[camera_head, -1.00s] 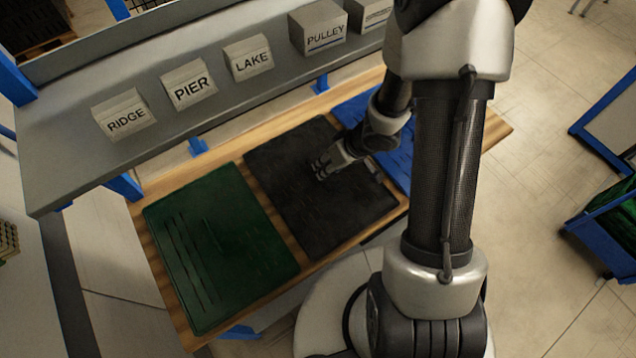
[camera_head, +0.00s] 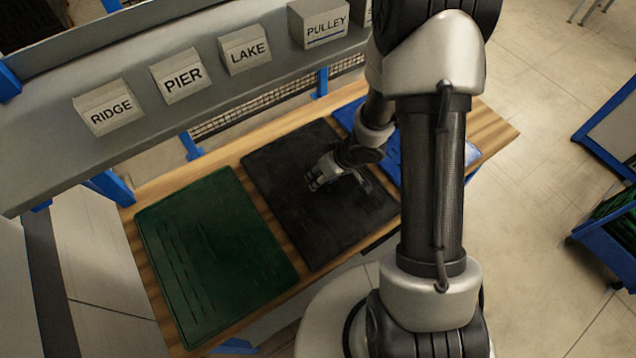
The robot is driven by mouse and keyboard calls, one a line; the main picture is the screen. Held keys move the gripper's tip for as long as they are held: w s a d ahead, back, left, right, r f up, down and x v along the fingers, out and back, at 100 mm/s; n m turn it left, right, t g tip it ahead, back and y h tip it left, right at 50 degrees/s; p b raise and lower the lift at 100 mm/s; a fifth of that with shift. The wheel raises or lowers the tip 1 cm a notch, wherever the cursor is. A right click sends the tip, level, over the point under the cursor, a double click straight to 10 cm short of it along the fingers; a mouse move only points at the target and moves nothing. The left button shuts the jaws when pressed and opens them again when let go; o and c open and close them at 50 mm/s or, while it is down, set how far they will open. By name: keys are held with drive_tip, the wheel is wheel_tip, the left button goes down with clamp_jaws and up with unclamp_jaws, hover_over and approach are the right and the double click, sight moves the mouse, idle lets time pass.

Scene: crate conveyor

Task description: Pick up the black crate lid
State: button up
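The black crate lid (camera_head: 293,203) lies flat on the wooden table, between a green lid (camera_head: 214,259) on the left and a blue lid (camera_head: 395,158) on the right.
A grey shelf (camera_head: 60,158) runs behind the table with several labelled boxes, such as RIDGE (camera_head: 108,108) and PULLEY (camera_head: 318,24). The wooden table (camera_head: 492,125) is bare at its right end. A blue cart (camera_head: 607,235) stands at the far right on open floor.

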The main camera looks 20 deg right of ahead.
clamp_jaws()
idle(0.5)
